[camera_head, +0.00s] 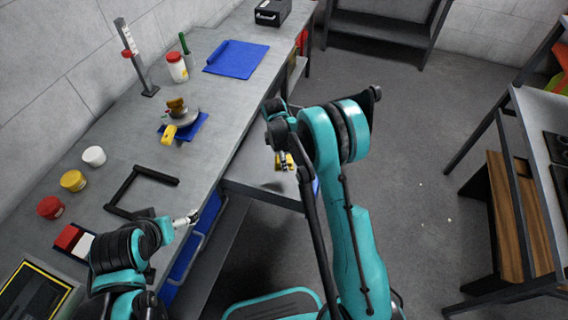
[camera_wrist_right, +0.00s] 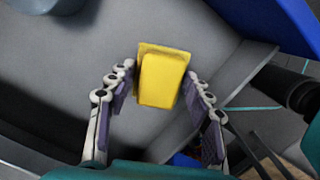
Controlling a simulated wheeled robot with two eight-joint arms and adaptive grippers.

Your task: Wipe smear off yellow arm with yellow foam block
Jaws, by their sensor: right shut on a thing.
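The yellow foam block (camera_wrist_right: 162,80) is held between the fingertips of my right gripper (camera_wrist_right: 160,84). In the head view my right gripper (camera_head: 284,162) is beside the bench's right edge, partly hidden by its own arm, with a bit of yellow showing. The yellow arm (camera_head: 169,134) sticks out from the grey round hub (camera_head: 182,116) on the bench, well left of the right gripper. No smear can be made out on it at this size. My left gripper (camera_head: 188,218) is over the front bench edge, empty as far as shows; its finger opening is too small to judge.
The grey bench (camera_head: 110,155) carries a black frame (camera_head: 142,187), several colored jars, a height gauge (camera_head: 136,60), a red-lidded jar (camera_head: 177,68) and a blue mat (camera_head: 236,58). An open drawer (camera_head: 262,185) juts out below the right gripper.

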